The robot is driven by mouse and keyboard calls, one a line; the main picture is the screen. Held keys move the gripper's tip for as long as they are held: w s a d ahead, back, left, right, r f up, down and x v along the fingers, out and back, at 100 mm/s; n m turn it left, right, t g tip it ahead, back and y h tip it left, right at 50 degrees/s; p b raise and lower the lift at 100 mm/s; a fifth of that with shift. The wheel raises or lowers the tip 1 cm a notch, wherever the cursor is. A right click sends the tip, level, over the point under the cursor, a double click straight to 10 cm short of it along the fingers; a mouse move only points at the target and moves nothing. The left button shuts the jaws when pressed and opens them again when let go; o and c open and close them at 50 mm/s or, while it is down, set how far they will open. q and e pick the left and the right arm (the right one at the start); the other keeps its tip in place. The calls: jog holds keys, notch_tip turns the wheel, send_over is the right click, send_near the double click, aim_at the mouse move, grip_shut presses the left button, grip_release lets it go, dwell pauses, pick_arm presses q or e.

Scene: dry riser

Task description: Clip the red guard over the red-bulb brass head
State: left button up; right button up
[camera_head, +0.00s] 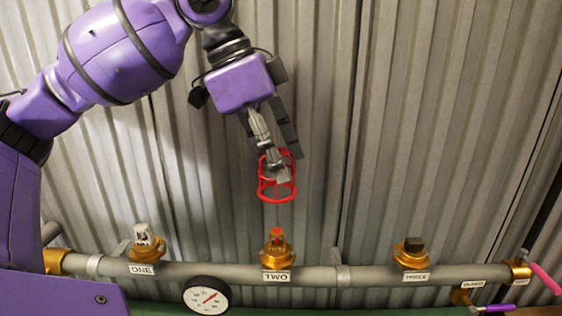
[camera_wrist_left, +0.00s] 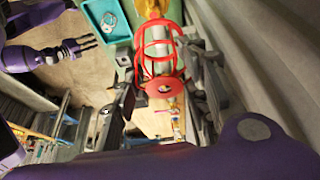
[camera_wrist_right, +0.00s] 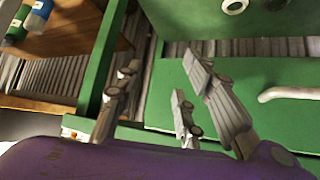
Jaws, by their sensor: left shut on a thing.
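The red guard (camera_head: 276,188) is a wire cage held by my left gripper (camera_head: 280,168), upright above the pipe and apart from it. The guard also shows in the left wrist view (camera_wrist_left: 160,62), with its ring between the fingers. Below it in the head view, the red-bulb brass head (camera_head: 276,248) stands on the pipe above the label TWO. A clear gap shows between guard and head. My right gripper (camera_wrist_right: 165,95) is open and empty in the right wrist view, its fingers spread over a green surface.
A grey pipe (camera_head: 312,275) runs across the bottom. Heads with a whitish top (camera_head: 143,242) and a dark top (camera_head: 411,253) flank the red one. A gauge (camera_head: 207,296) hangs below. Pink (camera_head: 545,279) and purple (camera_head: 496,308) levers stand right. A corrugated wall lies behind.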

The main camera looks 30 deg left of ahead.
pick_arm(q)
jog(key=shift+s, duration=0.25)
jog(key=shift+s+r+p, duration=0.1)
jog(key=shift+r+p, duration=0.2)
jog(key=shift+p, duration=0.45)
notch_tip(320, 180, down, 6)
jog(key=shift+r, duration=0.2)
jog(key=shift+f, duration=0.2)
pick_arm(e)
jog(key=shift+s+a+r, duration=0.1)
jog(key=shift+s+r, duration=0.1)
jog(key=shift+s, duration=0.8)
pick_arm(q)
jog(key=shift+p, duration=0.3)
pick_arm(e)
jog(key=shift+w+r, duration=0.2)
jog(key=shift+w, duration=0.05)
pick_arm(q)
jog(key=shift+d+p, duration=0.1)
jog(key=shift+p, duration=0.2)
pick_arm(e)
jog(key=shift+w+r, duration=0.55)
jog(key=shift+r, duration=0.05)
jog(key=shift+w+r, duration=0.1)
jog(key=shift+w, duration=0.05)
